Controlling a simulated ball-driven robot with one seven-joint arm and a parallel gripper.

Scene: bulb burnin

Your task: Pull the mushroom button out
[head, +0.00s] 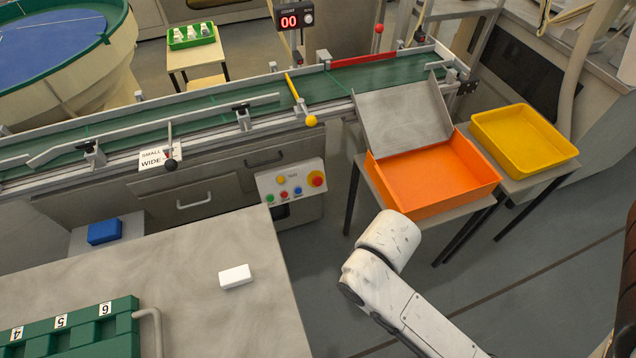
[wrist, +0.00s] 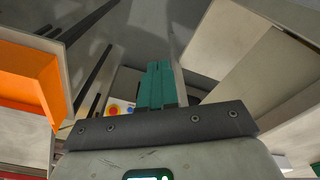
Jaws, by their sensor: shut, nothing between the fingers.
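In the wrist view the mushroom button (wrist: 113,109) is small and lies left of my gripper (wrist: 158,66). My gripper's teal fingers are shut together with nothing between them, apart from the panel. In the head view the fingers are not visible; only a white part of my arm shows, right of and below the panel. Whether the button is in or out cannot be told.
An orange bin (head: 433,178) with a grey lid stands right of the panel, with a yellow tray (head: 524,140) beyond it. A grey table (head: 190,290) with a white block (head: 235,276) is at the lower left. Open floor lies between table and bins.

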